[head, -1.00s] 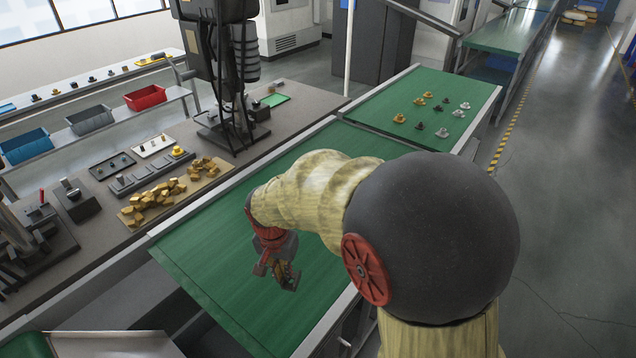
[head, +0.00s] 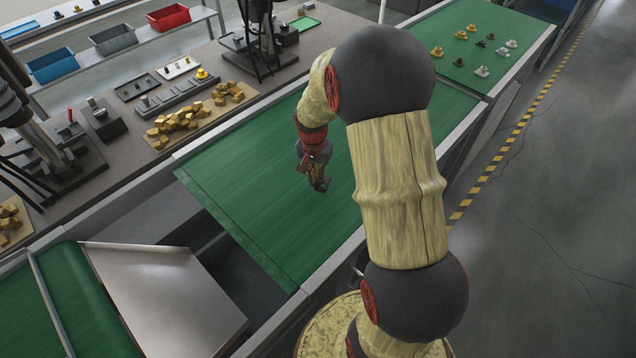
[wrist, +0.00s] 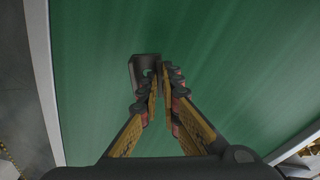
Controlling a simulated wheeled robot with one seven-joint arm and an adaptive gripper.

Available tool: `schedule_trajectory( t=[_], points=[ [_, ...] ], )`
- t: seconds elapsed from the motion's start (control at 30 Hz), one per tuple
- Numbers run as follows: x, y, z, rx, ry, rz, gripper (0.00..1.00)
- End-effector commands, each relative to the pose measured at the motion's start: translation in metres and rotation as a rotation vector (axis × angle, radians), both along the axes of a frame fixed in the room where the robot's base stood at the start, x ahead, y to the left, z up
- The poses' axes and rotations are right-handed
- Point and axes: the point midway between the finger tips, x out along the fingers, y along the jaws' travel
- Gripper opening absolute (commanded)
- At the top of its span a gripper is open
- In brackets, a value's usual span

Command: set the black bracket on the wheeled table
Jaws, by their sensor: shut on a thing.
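My gripper (head: 312,168) is shut on the black bracket (wrist: 143,70), over the green conveyor belt (head: 250,205). In the wrist view, the dark bracket sits at the fingertips (wrist: 160,80), with a round hole in it and one flange to the left. In the head view, the bracket (head: 321,185) is small and dark beneath the fingers. A gap between bracket and belt is hard to judge. I cannot identify the wheeled table for certain in any view.
A bare grey metal surface (head: 165,300) lies at lower left, beside another green belt (head: 85,300). A workbench (head: 130,200) with gold blocks (head: 180,124) runs along the left. Small parts (head: 480,43) stand on the far green belt. The floor at right is open.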

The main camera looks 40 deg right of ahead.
Motion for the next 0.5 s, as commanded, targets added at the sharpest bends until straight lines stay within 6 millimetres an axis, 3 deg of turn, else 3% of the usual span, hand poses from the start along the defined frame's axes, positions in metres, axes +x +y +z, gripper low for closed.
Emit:
schedule_trajectory(
  t=[0.17, 0.5],
  points=[
    [0.004, -0.006, -0.008, 0.000, 0.000, -0.001, 0.00],
    [0.006, -0.008, -0.042, 0.000, -0.001, 0.000, 0.00]
  ],
)
